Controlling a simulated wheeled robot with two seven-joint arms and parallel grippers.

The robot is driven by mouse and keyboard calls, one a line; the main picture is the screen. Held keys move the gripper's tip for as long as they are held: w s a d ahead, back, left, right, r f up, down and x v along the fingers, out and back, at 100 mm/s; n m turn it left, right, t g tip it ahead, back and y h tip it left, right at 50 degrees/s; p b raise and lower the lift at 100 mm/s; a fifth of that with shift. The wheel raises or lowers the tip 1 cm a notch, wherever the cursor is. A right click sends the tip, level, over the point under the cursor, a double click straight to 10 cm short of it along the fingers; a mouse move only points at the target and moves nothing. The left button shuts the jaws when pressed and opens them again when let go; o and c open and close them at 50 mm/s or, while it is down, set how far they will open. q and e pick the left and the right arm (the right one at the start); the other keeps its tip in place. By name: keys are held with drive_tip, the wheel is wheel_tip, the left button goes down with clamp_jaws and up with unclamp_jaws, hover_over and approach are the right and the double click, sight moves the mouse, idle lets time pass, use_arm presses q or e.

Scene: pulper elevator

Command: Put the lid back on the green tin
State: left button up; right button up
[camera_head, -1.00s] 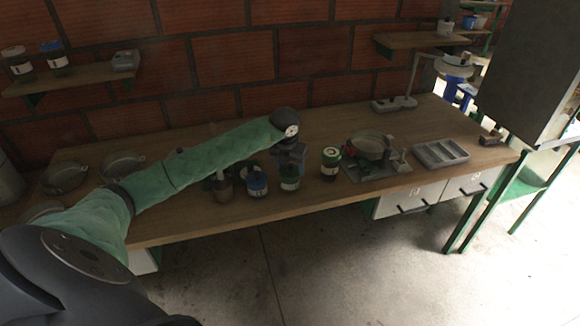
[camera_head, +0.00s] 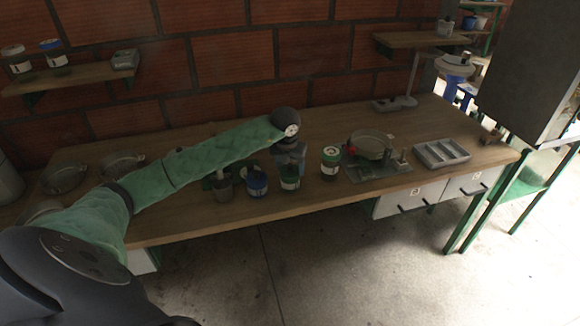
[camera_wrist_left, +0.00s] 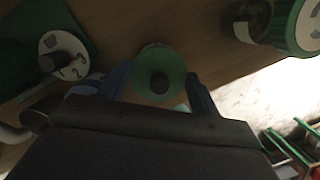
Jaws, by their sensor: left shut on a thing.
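The green tin (camera_head: 289,178) stands on the bench near its front edge, in a row with other containers. My left gripper (camera_head: 290,157) is directly above it, pointing down, and hides its top in the head view. In the left wrist view, a round green lid (camera_wrist_left: 160,78) with a dark knob sits between the two blue fingers of the left gripper (camera_wrist_left: 159,80), which is shut on it. The lid covers what is below it, so I cannot tell whether it touches the tin's rim. My right gripper is not in view.
A pan on a board (camera_head: 371,146) and a grey tray (camera_head: 441,153) are further right. The bench (camera_head: 200,222) is bare in front.

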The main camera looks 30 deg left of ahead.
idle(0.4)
use_arm(q)
drive_tip(key=o, duration=1.3)
drive_tip(key=shift+r+p, duration=1)
drive_tip(key=shift+r, duration=2.5)
drive_tip(key=shift+c, duration=0.2)
clamp_jaws()
